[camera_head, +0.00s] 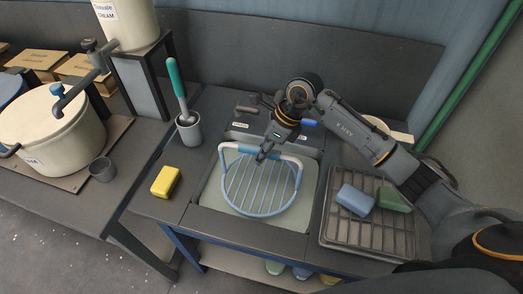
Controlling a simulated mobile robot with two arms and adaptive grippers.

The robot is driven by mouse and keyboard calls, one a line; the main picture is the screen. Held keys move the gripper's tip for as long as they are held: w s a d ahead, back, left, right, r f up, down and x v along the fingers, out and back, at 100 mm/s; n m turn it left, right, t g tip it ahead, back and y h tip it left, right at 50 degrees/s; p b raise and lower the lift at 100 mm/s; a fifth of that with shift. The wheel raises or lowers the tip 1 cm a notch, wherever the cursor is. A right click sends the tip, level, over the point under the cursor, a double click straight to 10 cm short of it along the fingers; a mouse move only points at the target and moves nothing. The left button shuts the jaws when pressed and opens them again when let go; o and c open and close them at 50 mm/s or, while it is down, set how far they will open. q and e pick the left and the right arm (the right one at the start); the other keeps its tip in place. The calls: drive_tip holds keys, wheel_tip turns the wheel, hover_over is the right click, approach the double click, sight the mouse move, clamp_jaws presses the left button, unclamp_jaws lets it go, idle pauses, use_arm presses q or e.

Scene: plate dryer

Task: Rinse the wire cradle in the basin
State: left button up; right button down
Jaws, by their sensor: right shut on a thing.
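The wire cradle (254,191) is a round blue-grey wire frame with parallel bars and a pale handle bar. It is over or in the basin (213,193), a pale sink set into the dark counter; I cannot tell whether it touches the basin floor. My right gripper (264,156) reaches in from the right and is shut on the cradle at its handle bar. My left gripper is not in view.
A yellow sponge (165,182) lies left of the basin, near a grey cup (189,131) holding a green-handled brush (176,84). A rack (343,233) with a blue block (355,200) and a green block (392,199) is at right. A big cream pot (43,130) stands far left.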

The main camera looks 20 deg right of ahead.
drive_tip(key=shift+f+b, duration=3.55)
drive_tip(key=shift+f, duration=0.75)
drive_tip(key=shift+d, duration=0.15)
